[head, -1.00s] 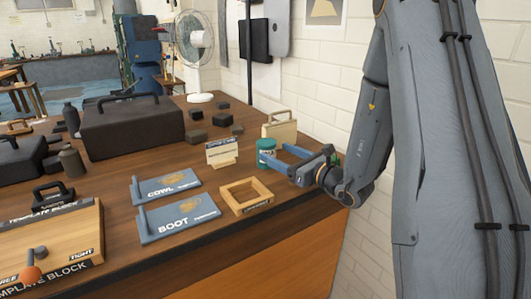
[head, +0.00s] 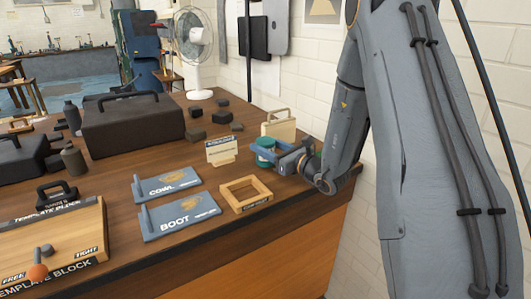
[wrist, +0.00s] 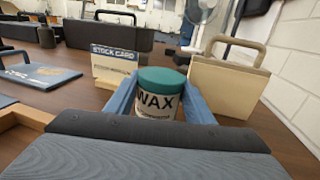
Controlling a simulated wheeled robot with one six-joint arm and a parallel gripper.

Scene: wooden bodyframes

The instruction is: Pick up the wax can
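The wax can (wrist: 157,100), white with a teal lid and the word WAX, stands upright on the wooden bench. In the head view the wax can (head: 265,150) is near the bench's right end, partly covered by the near finger. My gripper (head: 272,153) reaches in low from the right, with its blue fingers on either side of the can. In the wrist view the fingers (wrist: 160,102) flank the can closely. They look still spread, and I cannot make out firm contact.
A stock card on a stand (head: 220,151) is left of the can, and a cream case with a handle (head: 279,126) stands behind it. A wooden frame (head: 245,194) and blue COWL and BOOT boards (head: 180,215) lie in front. The white brick wall is at the right.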

